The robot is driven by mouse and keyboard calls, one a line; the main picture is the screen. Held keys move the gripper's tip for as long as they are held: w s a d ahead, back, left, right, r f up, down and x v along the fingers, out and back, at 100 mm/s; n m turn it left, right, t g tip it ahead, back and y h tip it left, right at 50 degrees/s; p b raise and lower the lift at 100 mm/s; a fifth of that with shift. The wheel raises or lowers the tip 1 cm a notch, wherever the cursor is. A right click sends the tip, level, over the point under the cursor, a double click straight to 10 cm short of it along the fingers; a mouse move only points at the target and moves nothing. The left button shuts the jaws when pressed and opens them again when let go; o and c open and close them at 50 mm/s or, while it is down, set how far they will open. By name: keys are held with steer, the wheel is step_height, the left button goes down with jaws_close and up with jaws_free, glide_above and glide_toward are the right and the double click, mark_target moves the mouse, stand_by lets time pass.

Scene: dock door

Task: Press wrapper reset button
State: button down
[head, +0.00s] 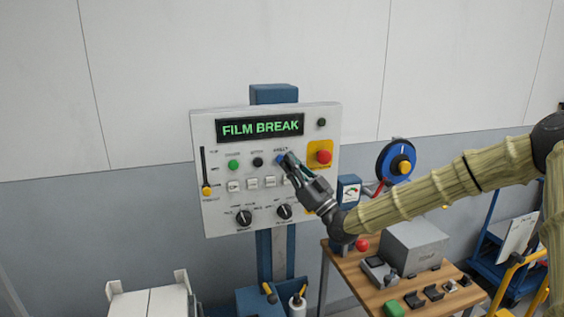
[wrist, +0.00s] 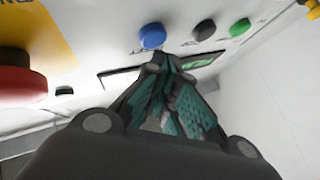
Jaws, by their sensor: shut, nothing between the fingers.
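The wrapper control panel (head: 215,210) is a light board on a blue post, with a green "FILM BREAK" display (head: 260,128). A row of buttons sits below it: green (head: 233,165), black (head: 258,162) and blue (head: 280,159). Their small labels are too blurred to read surely. My gripper (head: 289,161) is shut and empty, its tips right at the blue button and partly over it. In the wrist view the gripper tips (wrist: 167,60) lie just below the blue button (wrist: 152,36); I cannot tell whether they touch it.
A red mushroom button (head: 323,157) on a yellow plate is right of the gripper; it also shows in the wrist view (wrist: 22,82). White switches (head: 252,183) and black knobs (head: 244,217) are below. A wooden table (head: 345,262) with a grey box (head: 413,247) stands at right.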

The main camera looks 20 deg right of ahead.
steer(key=shift+w+a+b, duration=0.1)
steer(key=shift+w+b, duration=0.75)
stand_by(1.0)
steer(key=shift+s, duration=0.9)
steer(key=shift+s, duration=0.1)
steer(key=s+b, duration=0.1)
steer(key=s, duration=0.4)
stand_by(0.5)
steer(key=shift+w, duration=0.1)
stand_by(0.4)
